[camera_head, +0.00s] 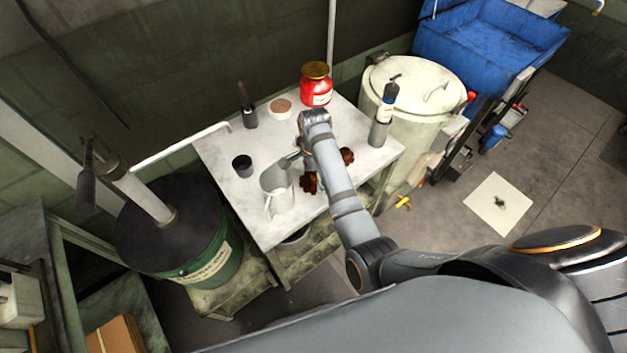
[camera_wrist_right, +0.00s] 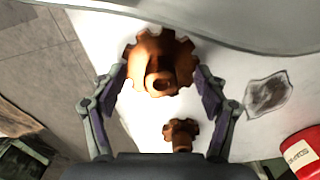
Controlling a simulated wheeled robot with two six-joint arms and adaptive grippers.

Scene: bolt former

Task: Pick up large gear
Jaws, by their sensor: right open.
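The large gear (camera_wrist_right: 138,62), brown and toothed with a raised hub, lies on the white table top in the upper middle of the right wrist view. In the head view a brown gear (camera_head: 310,184) shows beside my right arm, partly hidden. My right gripper (camera_wrist_right: 162,80) is open, with one finger on each side of the large gear's near part; I cannot tell whether they touch it. A smaller brown gear (camera_wrist_right: 181,132) lies nearer the gripper's base. My left gripper is not in view.
A metal jug (camera_head: 278,190) stands close to the right gripper. A dark cup (camera_head: 242,166), a dark bottle (camera_head: 248,112), a red jar (camera_head: 316,90) and a grey bottle (camera_head: 380,130) stand around the table (camera_head: 225,145). A green drum (camera_head: 215,268) is left of it.

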